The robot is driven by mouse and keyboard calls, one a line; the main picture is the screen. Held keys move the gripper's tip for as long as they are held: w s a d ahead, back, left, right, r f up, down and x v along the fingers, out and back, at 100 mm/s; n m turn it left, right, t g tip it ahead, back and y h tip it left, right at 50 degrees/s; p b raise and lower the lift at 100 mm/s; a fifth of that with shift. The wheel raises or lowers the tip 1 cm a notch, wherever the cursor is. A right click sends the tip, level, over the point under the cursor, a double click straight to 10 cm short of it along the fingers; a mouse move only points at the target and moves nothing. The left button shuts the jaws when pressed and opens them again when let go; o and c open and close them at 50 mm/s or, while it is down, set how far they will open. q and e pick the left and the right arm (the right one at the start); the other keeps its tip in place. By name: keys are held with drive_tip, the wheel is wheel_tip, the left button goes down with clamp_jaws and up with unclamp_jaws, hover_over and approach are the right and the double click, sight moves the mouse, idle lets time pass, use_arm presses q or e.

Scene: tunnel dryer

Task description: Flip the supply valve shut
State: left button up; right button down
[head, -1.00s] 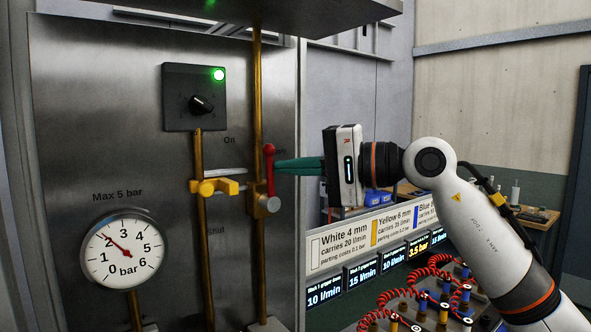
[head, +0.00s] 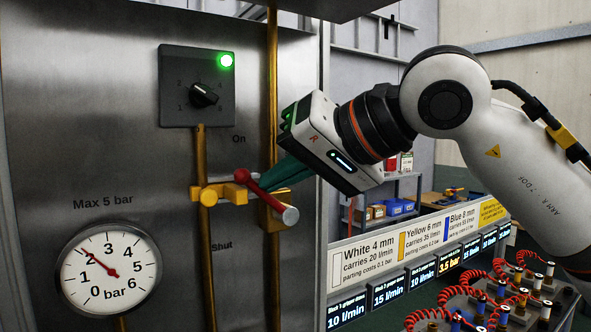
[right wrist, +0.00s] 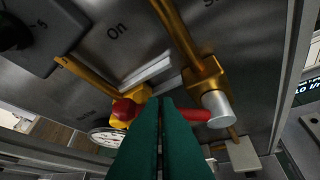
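The supply valve has a red lever (head: 263,194) with a round red knob at its end and a grey pivot cap (head: 290,215), on a brass pipe. The lever slants up and left from the pivot, between the "On" and "Shut" labels on the steel panel. My right gripper (head: 268,186) has its green fingers at the lever from above and the right. In the right wrist view the fingers (right wrist: 167,100) lie side by side, almost touching, across the red lever (right wrist: 196,115), which shows on both sides of them. My left gripper is out of view.
A yellow fitting (head: 216,192) sits on the left brass pipe, close to the lever's knob. Above is a dial box (head: 196,88) with a lit green lamp. A pressure gauge (head: 108,268) is at lower left. Red coiled hoses (head: 440,318) stand at lower right.

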sight(260, 197)
drive_tip(key=a+f+n+t+h, duration=0.1)
drive_tip(key=s+a+f+n+t+h, duration=0.1)
drive_tip(key=n+h, duration=0.1)
drive_tip(key=shift+s+a+f, duration=0.1)
drive_tip(key=shift+s+a, duration=0.05)
drive_tip(key=shift+s, duration=0.15)
drive_tip(key=shift+s+a+f+h, duration=0.1)
drive_tip(key=shift+f+h, duration=0.2)
drive_tip(key=shift+f, duration=0.05)
drive_tip(key=shift+f+b, duration=0.1)
drive_tip(key=shift+b, duration=0.2)
